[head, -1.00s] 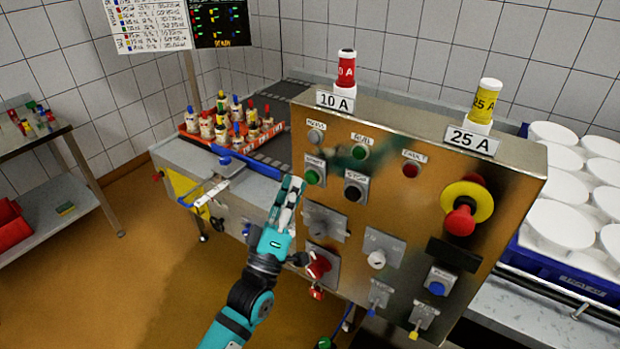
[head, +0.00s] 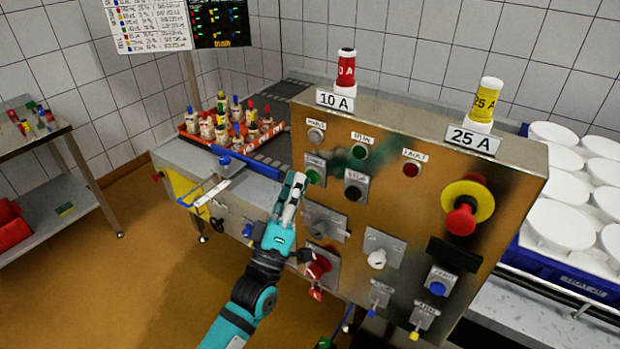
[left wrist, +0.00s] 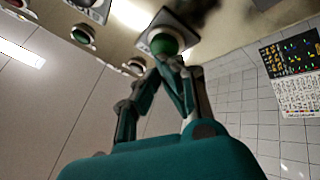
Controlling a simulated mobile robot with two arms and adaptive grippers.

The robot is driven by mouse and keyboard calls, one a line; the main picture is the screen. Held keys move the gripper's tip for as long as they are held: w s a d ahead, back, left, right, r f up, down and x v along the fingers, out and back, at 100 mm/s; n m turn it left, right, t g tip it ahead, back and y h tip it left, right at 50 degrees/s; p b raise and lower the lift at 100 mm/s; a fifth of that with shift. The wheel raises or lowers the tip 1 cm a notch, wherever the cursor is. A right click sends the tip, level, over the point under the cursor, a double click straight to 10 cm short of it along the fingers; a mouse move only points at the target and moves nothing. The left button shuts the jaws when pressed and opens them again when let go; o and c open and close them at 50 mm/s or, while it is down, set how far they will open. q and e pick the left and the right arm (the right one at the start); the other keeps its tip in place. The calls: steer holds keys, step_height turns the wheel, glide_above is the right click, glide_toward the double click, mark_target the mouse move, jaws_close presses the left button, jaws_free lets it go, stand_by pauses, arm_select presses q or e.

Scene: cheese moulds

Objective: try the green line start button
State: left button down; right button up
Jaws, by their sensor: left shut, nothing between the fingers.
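The green start button (head: 313,177) sits on a grey plate at the upper left of the metal control panel (head: 400,207). My left gripper (head: 298,180) is shut and empty, its fingertips right at the button's left edge in the head view. In the left wrist view the green button (left wrist: 163,42) is just beyond the closed fingertips (left wrist: 172,62), which overlap its lower edge. I cannot tell whether they touch it. My right gripper is not in view.
A black button (head: 354,190) is right of the green one, and a green lamp (head: 360,151) is above. A red emergency stop (head: 461,220) is at the panel's right. A red rotary handle (head: 319,266) is beside my left wrist.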

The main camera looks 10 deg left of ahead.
arm_select(q)
steer(key=shift+w+d, duration=0.1)
steer(key=shift+w, duration=0.25)
stand_by(0.3)
steer(key=shift+s, duration=0.1)
steer(key=shift+s+a, duration=0.3)
steer(key=shift+s, duration=0.55)
steer(key=s, duration=0.1)
steer(key=s+a+p, duration=0.1)
steer(key=s, duration=0.2)
steer(key=shift+s+a+p, duration=0.3)
steer(key=shift+a+p, duration=0.05)
stand_by(0.7)
